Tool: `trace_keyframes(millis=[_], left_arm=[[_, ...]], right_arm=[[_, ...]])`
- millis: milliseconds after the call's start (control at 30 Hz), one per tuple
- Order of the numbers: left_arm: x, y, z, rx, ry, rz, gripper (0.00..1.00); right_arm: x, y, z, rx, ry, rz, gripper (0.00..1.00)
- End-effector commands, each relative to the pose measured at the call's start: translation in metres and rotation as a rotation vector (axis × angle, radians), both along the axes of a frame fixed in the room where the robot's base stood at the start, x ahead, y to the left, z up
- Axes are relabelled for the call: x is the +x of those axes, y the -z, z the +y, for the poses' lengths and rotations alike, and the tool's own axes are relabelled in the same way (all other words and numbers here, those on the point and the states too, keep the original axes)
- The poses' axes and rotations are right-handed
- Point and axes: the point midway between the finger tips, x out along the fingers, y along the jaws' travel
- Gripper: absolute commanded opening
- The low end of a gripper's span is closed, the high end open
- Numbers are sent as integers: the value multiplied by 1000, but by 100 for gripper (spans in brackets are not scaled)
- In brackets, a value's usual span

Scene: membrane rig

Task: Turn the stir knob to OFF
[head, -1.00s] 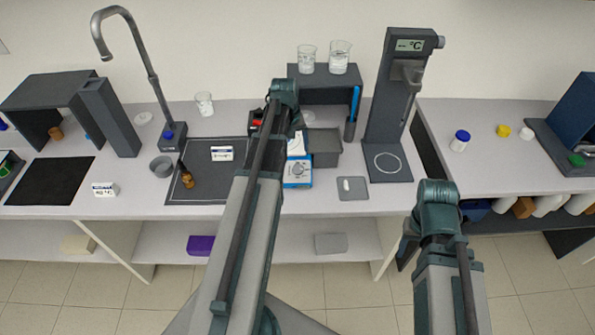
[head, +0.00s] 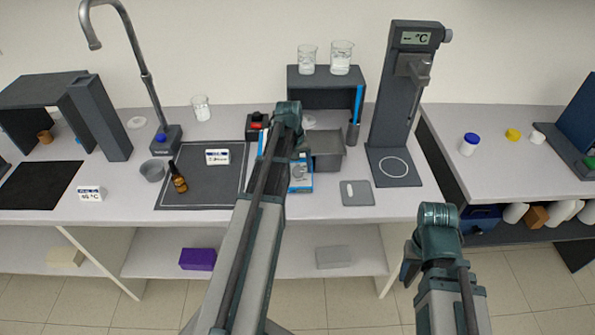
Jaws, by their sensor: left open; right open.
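A blue and white box (head: 301,184) with a round grey dial, which may be the stir knob (head: 298,172), stands on the bench behind my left arm, which hides part of it. The dial's setting is too small to read. My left gripper (head: 300,138) is open, above and beyond that dial in the picture, with its fingers mostly hidden by its wrist. I cannot tell whether it touches anything. My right gripper (head: 408,268) is open and low in front of the bench's front edge, far from the dial.
A small black box with a red part (head: 256,124) stands left of my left wrist. A grey tray (head: 327,160) lies to its right. A tall grey stand with a °C display (head: 399,100) stands further right. Beakers (head: 341,58) sit on a dark shelf.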

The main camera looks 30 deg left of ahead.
Motion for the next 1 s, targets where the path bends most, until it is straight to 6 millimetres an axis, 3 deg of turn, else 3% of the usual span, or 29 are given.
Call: trace_keyframes(millis=[67,500,1000], left_arm=[[0,-1,0,0,0,0,79],[0,0,0,0,1,0,2],[-3,2,1,-67,-115,-41,0]], right_arm=[[0,0,0,0,0,0,55],[0,0,0,0,0,0,55],[0,4,0,0,0,0,55]])
